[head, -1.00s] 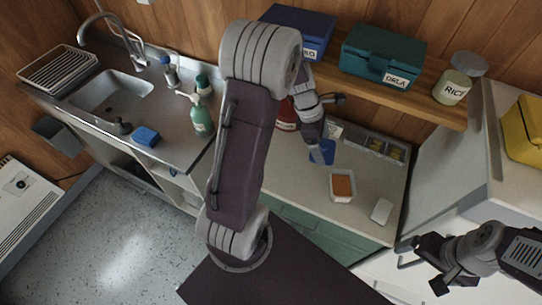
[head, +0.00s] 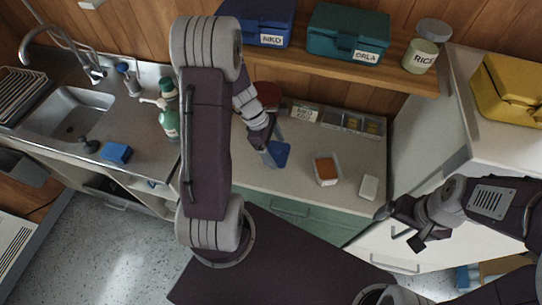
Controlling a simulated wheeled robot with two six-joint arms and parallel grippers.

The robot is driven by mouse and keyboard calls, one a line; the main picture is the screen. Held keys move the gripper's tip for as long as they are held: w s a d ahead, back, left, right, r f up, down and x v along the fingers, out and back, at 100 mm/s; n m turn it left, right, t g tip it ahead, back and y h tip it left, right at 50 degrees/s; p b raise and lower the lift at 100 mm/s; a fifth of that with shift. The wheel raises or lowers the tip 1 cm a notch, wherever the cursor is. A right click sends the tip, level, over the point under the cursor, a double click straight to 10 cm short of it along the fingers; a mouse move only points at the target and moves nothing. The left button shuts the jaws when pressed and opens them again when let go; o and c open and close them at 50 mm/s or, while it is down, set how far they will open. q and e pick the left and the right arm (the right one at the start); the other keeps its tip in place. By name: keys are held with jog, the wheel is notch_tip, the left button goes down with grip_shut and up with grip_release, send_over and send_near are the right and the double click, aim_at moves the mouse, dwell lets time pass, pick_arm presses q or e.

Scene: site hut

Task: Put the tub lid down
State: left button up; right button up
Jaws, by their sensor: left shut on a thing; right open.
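The blue tub lid (head: 279,154) is in my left gripper (head: 268,146), over the worktop to the left of the open tub. My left gripper is shut on it. The lid looks tilted, and I cannot tell whether it touches the worktop. The clear tub (head: 326,180) with orange-brown contents stands open on the worktop. My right gripper (head: 408,228) is open and empty, in front of the white cabinet at the right.
A small white block (head: 369,187) lies right of the tub. A divided tray (head: 352,123), a labelled box (head: 304,113) and a red container (head: 267,95) stand along the back. A shelf (head: 385,71) overhangs the worktop. Bare worktop (head: 290,182) lies in front of the lid.

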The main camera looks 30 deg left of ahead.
aim_at(270, 152)
pick_arm(q)
jog(key=shift+s+a+f, duration=0.25)
jog(key=shift+a+f, duration=0.15)
jog(key=shift+a, duration=0.15)
notch_tip(270, 152, down, 3)
jog(key=shift+f+b, duration=0.1)
jog(key=shift+b, duration=0.2)
jog(key=shift+w+f, duration=0.1)
jog(key=shift+f, duration=0.3)
jog(key=shift+f, duration=0.15)
jog(key=o, duration=1.1)
